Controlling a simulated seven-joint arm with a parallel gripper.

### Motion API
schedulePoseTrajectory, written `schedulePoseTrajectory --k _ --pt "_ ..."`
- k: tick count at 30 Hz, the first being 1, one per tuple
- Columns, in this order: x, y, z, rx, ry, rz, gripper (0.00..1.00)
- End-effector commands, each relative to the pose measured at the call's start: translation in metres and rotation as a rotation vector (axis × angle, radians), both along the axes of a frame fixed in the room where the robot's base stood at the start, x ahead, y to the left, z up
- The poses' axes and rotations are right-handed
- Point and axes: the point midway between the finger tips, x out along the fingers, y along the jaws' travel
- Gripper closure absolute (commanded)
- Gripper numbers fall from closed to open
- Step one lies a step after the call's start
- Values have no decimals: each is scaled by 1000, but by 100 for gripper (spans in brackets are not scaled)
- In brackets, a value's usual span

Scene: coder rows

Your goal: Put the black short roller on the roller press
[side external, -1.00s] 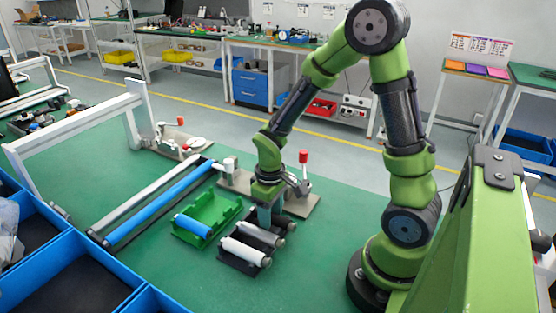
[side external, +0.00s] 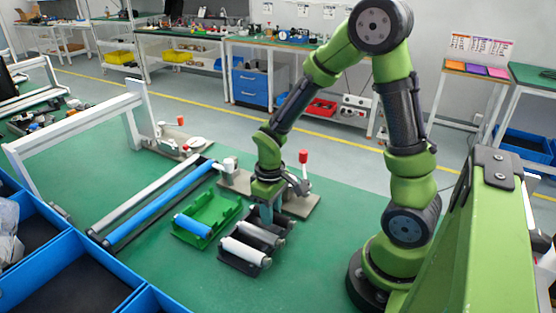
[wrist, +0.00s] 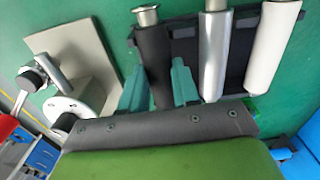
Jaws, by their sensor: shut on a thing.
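The black short roller (wrist: 154,55) lies in the dark rack (wrist: 187,55) beside a silver roller (wrist: 214,55) and a white roller (wrist: 272,45). My gripper (wrist: 160,85) is shut on the black roller, with one teal finger on each side near its lower end. In the side view my gripper (side external: 267,213) points down at the rack's far end and partly hides the black roller. A roller press with a red-knobbed lever (side external: 303,157) stands just behind my gripper. Its grey base plate (wrist: 75,50) shows at left in the wrist view.
A green tray (side external: 184,236) with a blue roller (side external: 193,226) lies left of the rack. Long white and blue rollers (side external: 160,202) lie farther left. A second press (side external: 178,143) stands at the back. Blue bins (side external: 70,250) fill the front left corner.

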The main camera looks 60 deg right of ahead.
Motion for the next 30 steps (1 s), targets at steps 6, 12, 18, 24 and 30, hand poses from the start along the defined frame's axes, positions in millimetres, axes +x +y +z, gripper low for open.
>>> schedulePoseTrajectory --k 6,12,18,24,30 --pt "1 0 14 -1 -4 0 100" --pt "1 0 27 0 -4 0 100" --pt "1 0 37 -1 -4 0 100" --pt "0 0 39 0 -1 1 100" --pt "0 0 40 0 -2 1 100"
